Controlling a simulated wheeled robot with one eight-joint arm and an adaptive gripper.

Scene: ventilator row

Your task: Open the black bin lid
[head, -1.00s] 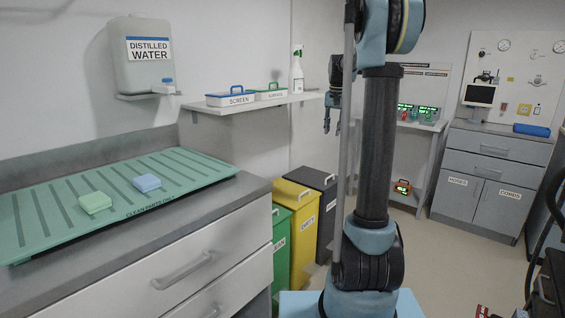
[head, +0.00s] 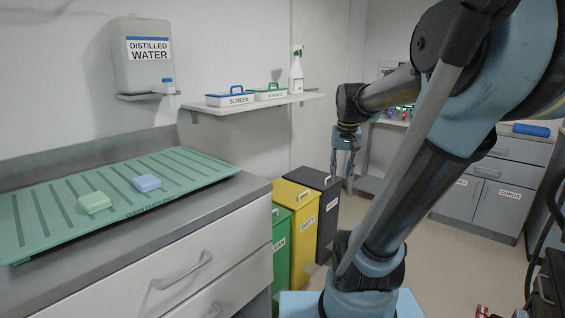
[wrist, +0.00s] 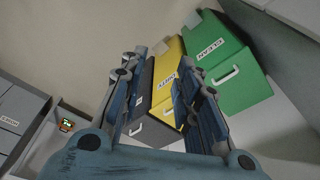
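The black bin (head: 326,222) stands at the far end of the bin row in the head view, beside the yellow bin. Its black lid (head: 314,179) is closed, with a pale handle on top. In the wrist view the black bin (wrist: 160,126) shows between my fingers, partly hidden by them, with a pale handle near its lower end. My gripper (head: 343,176) is to the right of the black bin in the head view, fingers pointing down, apart from it. In the wrist view my gripper (wrist: 158,72) has its fingers spread with nothing between them.
The yellow bin (head: 301,230) and green bin (head: 281,252) stand nearer, beside the drawer counter (head: 215,245). A wall shelf (head: 255,105) with boxes and a spray bottle hangs above the bins. Floor right of the bins is clear up to the grey cabinet (head: 478,200).

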